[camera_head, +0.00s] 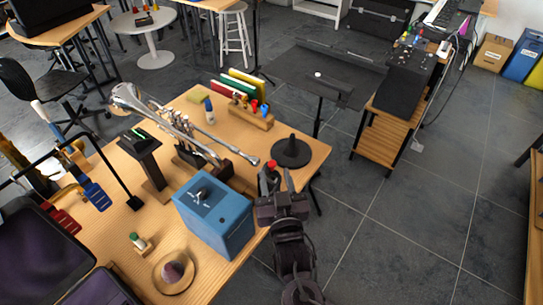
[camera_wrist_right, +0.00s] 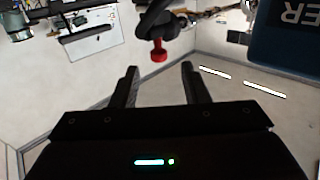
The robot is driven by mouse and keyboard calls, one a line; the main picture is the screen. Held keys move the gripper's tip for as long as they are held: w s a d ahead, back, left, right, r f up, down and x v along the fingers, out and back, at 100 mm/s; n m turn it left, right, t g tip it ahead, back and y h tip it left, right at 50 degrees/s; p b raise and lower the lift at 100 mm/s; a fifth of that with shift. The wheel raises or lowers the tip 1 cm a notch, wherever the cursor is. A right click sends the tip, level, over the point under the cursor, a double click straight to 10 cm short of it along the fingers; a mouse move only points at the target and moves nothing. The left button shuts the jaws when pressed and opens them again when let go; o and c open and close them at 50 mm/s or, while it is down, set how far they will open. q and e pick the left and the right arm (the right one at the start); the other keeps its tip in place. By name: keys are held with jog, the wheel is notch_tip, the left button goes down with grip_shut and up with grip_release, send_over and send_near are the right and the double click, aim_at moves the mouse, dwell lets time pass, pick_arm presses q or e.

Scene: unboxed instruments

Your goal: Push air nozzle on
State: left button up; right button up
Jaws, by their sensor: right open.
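A black curved part with a red tip, which looks like the air nozzle (camera_wrist_right: 158,50), shows in the right wrist view ahead of the gap between my fingers. In the head view a red tip (camera_head: 271,163) shows by the table's right edge, just beyond my right gripper (camera_head: 276,178). The right gripper is open; its two fingers (camera_wrist_right: 160,85) are apart with nothing between them. I cannot tell whether a finger touches the nozzle. A blue box (camera_head: 215,215) with a dark fitting on top stands left of the gripper. My left gripper is not in view.
The wooden table (camera_head: 218,145) holds a silver trumpet (camera_head: 165,118), a round black stand (camera_head: 291,150), a wooden block with colored bottles (camera_head: 248,112) and a bowl (camera_head: 174,271). The blue box's lettered side (camera_wrist_right: 288,40) is close at upper right. Open floor lies to the right.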

aim_at(273, 166)
jog(key=w, duration=0.2)
jog(key=w+p, duration=0.1)
jog(key=w, duration=0.2)
jog(key=w+a, duration=0.1)
jog(key=w, duration=0.1)
jog(key=shift+w, duration=0.15)
jog(key=shift+c, duration=0.3)
grip_shut()
jog(key=shift+f, duration=0.1)
